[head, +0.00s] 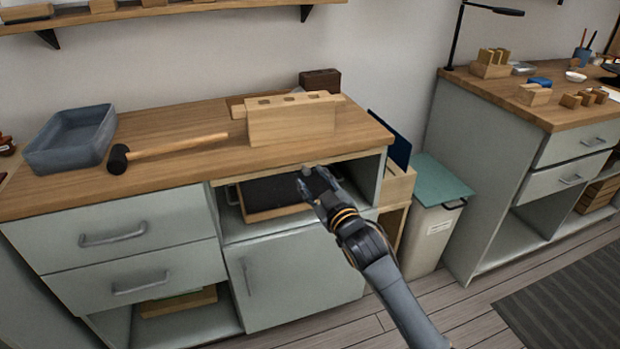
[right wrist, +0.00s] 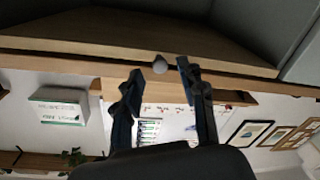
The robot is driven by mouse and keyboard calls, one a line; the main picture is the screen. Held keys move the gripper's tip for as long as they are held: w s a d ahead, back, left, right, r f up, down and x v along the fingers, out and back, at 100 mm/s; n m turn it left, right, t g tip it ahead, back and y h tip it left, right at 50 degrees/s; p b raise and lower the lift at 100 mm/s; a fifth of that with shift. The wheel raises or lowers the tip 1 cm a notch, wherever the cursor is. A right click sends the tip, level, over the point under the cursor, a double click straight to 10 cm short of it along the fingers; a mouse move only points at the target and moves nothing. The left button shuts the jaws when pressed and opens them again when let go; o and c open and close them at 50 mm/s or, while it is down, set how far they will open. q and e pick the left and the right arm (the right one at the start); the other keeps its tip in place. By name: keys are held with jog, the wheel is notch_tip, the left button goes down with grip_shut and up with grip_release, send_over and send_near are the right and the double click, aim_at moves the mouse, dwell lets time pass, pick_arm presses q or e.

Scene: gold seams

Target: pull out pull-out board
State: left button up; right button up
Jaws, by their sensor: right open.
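The pull-out board (head: 262,173) shows as a thin pale wooden edge just under the worktop, above the open shelf; it looks pushed in. Its small grey round knob (head: 306,170) is partly hidden by my right gripper (head: 316,180). In the right wrist view the knob (right wrist: 160,64) sits between the tips of the two open fingers, with a gap visible beside the right finger; I cannot tell whether the left finger touches it. My left gripper is not in view.
The worktop (head: 190,170) carries a grey tray (head: 70,138), a mallet (head: 165,147) and a slotted wooden block (head: 290,122). A dark-topped box (head: 275,197) lies in the shelf below. A bin with a green lid (head: 440,180) stands to the right. Floor in front is clear.

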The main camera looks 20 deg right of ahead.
jog(key=shift+w+a, duration=0.2)
jog(key=shift+w, duration=0.95)
grip_shut()
